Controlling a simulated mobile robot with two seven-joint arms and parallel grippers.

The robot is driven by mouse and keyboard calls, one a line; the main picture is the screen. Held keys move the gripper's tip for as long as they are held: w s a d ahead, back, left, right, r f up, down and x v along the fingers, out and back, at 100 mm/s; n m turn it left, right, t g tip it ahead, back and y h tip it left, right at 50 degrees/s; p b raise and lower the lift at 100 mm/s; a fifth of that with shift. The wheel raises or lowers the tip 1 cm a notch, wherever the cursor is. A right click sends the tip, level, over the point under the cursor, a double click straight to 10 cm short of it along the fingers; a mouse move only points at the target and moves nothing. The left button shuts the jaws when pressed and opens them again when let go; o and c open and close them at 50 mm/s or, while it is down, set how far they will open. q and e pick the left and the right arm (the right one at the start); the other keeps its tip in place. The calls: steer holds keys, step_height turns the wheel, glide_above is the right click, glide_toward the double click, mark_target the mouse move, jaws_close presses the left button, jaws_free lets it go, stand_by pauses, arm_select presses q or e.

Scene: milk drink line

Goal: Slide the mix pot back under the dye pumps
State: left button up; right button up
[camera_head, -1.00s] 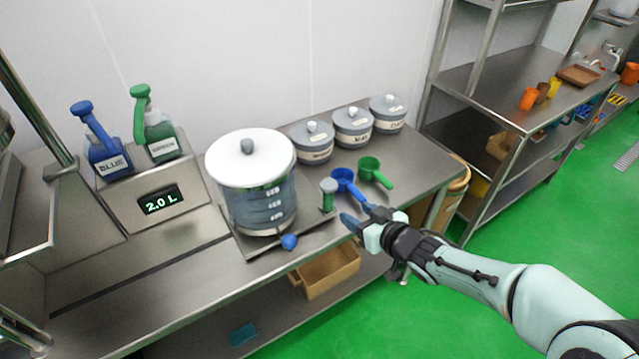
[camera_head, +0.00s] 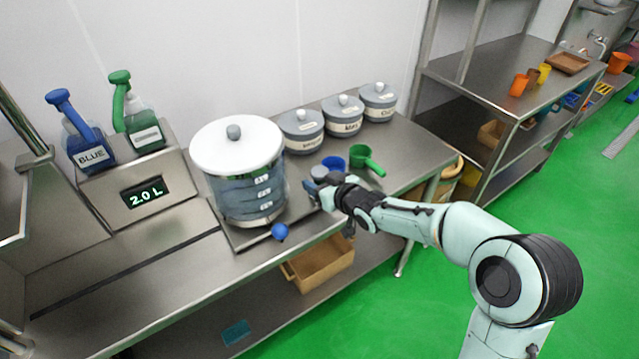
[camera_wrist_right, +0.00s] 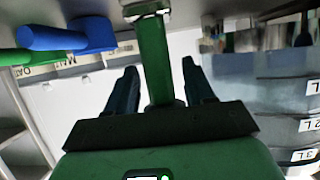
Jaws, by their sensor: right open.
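The mix pot (camera_head: 240,185), clear with grey volume bands and a white lid, stands on a flat metal slide plate on the bench, right of the dye pumps. The blue pump (camera_head: 84,145) and green pump (camera_head: 143,125) stand on the console to its left. A green post handle with a grey top (camera_head: 319,173) rises at the plate's right end. My right gripper (camera_head: 320,190) is at this handle. In the right wrist view its open fingers (camera_wrist_right: 160,75) stand on either side of the green handle (camera_wrist_right: 153,50). The head view hides most of the handle. My left gripper is not in view.
The console display (camera_head: 145,193) reads 2.0 L. A blue knob (camera_head: 279,231) sits at the pot's lower front. A blue scoop (camera_head: 334,163) and green scoop (camera_head: 362,157) lie behind my right gripper. Several lidded jars (camera_head: 342,115) line the wall. The bench left of the plate is clear.

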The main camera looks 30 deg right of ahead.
steer(key=shift+w, duration=0.15)
jaws_close()
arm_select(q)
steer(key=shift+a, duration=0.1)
arm_select(e)
steer(key=shift+a, duration=0.1)
